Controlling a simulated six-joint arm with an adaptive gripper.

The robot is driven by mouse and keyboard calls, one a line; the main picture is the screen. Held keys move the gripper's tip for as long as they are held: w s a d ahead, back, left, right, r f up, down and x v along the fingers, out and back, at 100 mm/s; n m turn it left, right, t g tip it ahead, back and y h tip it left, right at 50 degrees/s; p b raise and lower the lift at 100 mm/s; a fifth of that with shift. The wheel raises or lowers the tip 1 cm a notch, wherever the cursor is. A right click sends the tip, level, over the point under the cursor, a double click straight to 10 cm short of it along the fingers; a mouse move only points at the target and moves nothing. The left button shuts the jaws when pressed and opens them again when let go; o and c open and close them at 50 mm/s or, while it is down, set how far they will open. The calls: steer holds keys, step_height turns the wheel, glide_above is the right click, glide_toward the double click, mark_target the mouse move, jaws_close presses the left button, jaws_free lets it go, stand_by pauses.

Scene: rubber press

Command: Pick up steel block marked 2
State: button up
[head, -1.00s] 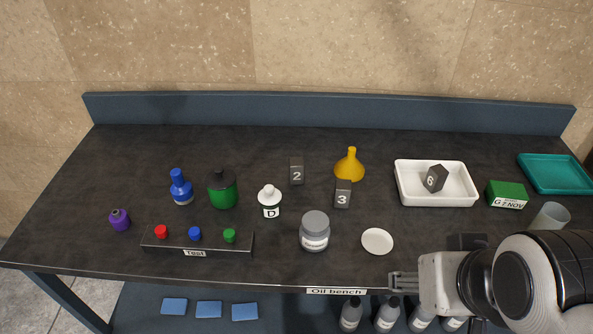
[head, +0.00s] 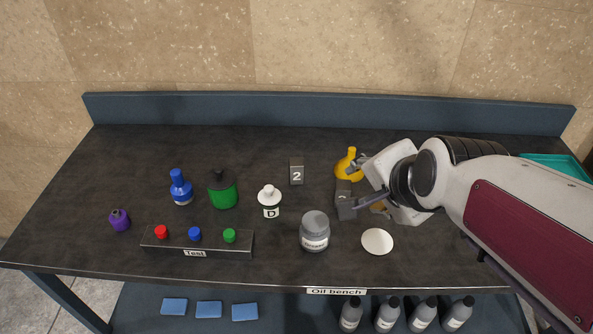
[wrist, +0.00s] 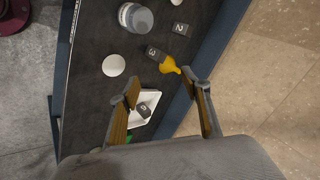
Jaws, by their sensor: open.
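The steel block marked 2 (head: 297,172) is a small dark grey block standing upright near the back middle of the bench. It also shows in the wrist view (wrist: 181,29), near the top. My gripper (head: 350,184) is open and empty, to the right of block 2 and apart from it.
A white bottle marked D (head: 269,203) and a grey jar (head: 314,232) stand in front of block 2. A green container (head: 223,190) and a blue bottle (head: 181,187) are to the left.

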steer(key=w+a+f+m+t, duration=0.1)
steer(key=w+a+f+m, duration=0.1)
steer(key=w+a+m, duration=0.35)
steer(key=w+a+f+m+t, duration=0.1)
steer(key=w+a+m, duration=0.1)
steer(key=w+m, duration=0.6)
steer(key=m+t, duration=0.3)
steer(key=m, duration=0.7)
glide_above(297, 162)
steer(key=s, duration=0.1)
step_height(297, 162, down, 8)
steer(key=shift+d+r, duration=0.1)
steer(key=shift+d, duration=0.05)
steer(key=shift+w+a+f+m, duration=0.2)
steer(key=shift+w+f+m, duration=0.15)
steer(key=shift+f+m, duration=0.15)
steer(key=shift+f, duration=2.85)
steer(key=shift+f, duration=0.1)
steer(key=shift+f, duration=0.4)
steer(key=shift+x, duration=2.5)
